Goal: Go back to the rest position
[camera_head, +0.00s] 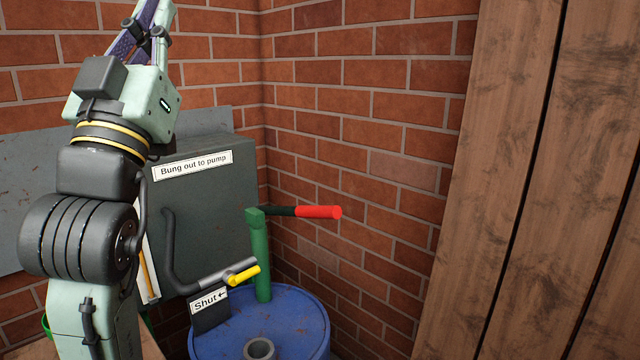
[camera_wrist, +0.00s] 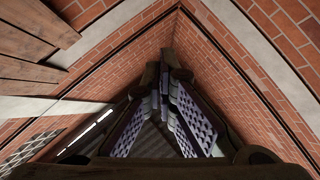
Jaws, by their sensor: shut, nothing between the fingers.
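My gripper (camera_head: 150,14) is raised at the top left of the head view, pointing up, with its tips close to or past the picture's top edge. In the wrist view my gripper (camera_wrist: 176,72) shows its purple ridged finger pads drawn together towards the tips. It is shut with nothing held. It is above and left of the blue drum and apart from it.
A blue drum (camera_head: 300,310) carries a green pump pipe (camera_head: 261,262) with a red-ended handle (camera_head: 318,212). A yellow-tipped lever (camera_head: 244,275) sits by a "Shut" sign (camera_head: 209,302). A grey box (camera_head: 205,200) stands against brick walls. Wooden planks (camera_head: 520,180) fill the right.

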